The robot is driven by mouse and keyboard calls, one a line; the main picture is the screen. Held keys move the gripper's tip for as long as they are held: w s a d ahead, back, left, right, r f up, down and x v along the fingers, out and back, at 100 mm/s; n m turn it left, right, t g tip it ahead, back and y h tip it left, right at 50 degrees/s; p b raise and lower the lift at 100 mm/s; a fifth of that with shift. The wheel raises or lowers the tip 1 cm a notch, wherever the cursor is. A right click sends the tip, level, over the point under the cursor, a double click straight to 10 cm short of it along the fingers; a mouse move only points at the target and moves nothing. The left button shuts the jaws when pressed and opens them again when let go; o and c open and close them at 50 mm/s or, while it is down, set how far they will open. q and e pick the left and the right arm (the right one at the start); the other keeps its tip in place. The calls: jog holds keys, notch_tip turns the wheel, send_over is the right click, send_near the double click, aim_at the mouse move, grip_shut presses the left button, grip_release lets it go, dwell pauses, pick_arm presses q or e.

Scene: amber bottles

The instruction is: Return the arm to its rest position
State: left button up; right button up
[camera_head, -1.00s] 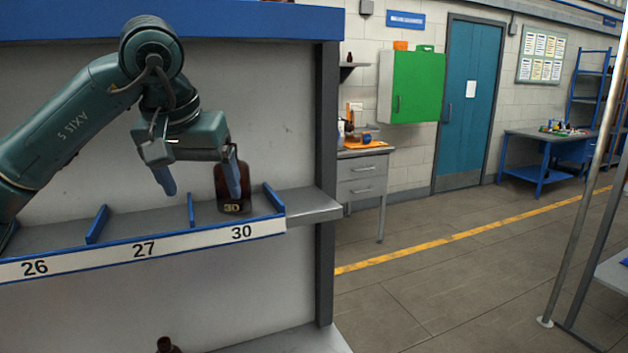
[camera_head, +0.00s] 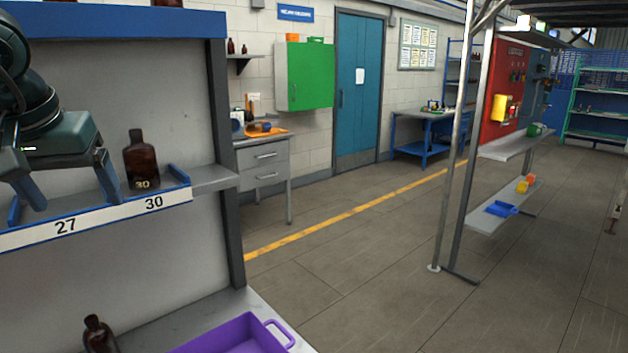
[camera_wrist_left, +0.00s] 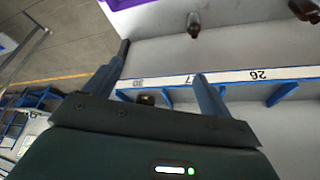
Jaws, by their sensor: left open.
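My left gripper (camera_head: 68,188) is at the left edge of the head view, open and empty, in front of the shelf slots. In the left wrist view its two fingers (camera_wrist_left: 155,85) stand apart with nothing gripped between them. An amber bottle labelled 30 (camera_head: 141,162) stands upright in the shelf slot marked 30, to the right of the gripper and apart from it in the head view. In the left wrist view, part of a dark bottle (camera_wrist_left: 146,99) shows behind the shelf's label strip (camera_wrist_left: 180,82). My right gripper is not in view.
A lower amber bottle (camera_head: 98,335) stands near a purple tray (camera_head: 226,330) on the lower shelf. A grey drawer cabinet (camera_head: 262,172) stands beyond the shelf's end. A metal rack post (camera_head: 452,170) rises at right. The floor between is clear.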

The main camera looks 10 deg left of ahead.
pick_arm(q)
jog(key=w+d+f+g+h, duration=0.1)
jog(key=w+d+f+h, duration=0.1)
jog(key=d+f, duration=0.3)
jog(key=w+d+f+g+h, duration=0.1)
jog(key=w+d+f+h, duration=0.15)
jog(key=d, duration=0.45)
jog(key=s+d+f+n+h, duration=0.1)
jog(key=d+f+n+h, duration=0.2)
jog(key=d+n+h, duration=0.8)
jog(key=s+d+f+n+h, duration=0.2)
jog(key=d+f+n+h, duration=0.2)
jog(key=d+n+h, duration=0.55)
jog(key=w+a+f+n+t+y, duration=0.2)
jog(key=f+n+t+y, duration=0.5)
jog(key=n, duration=0.7)
jog(key=w+a+f+n+t+y, duration=0.2)
jog(key=f+n+t+y, duration=0.45)
jog(key=n, duration=0.75)
jog(key=s+a+f+n+g+y, duration=0.2)
jog(key=s+f+n, duration=0.6)
jog(key=f, duration=0.4)
jog(key=s+a+f+n+g+y, duration=0.3)
jog(key=s+f+n, duration=0.4)
jog(key=f, duration=0.5)
jog(key=shift+s+a+f+n+g+y, duration=0.3)
jog(key=shift+s+n+g+y, duration=0.15)
jog(key=shift+y, duration=0.5)
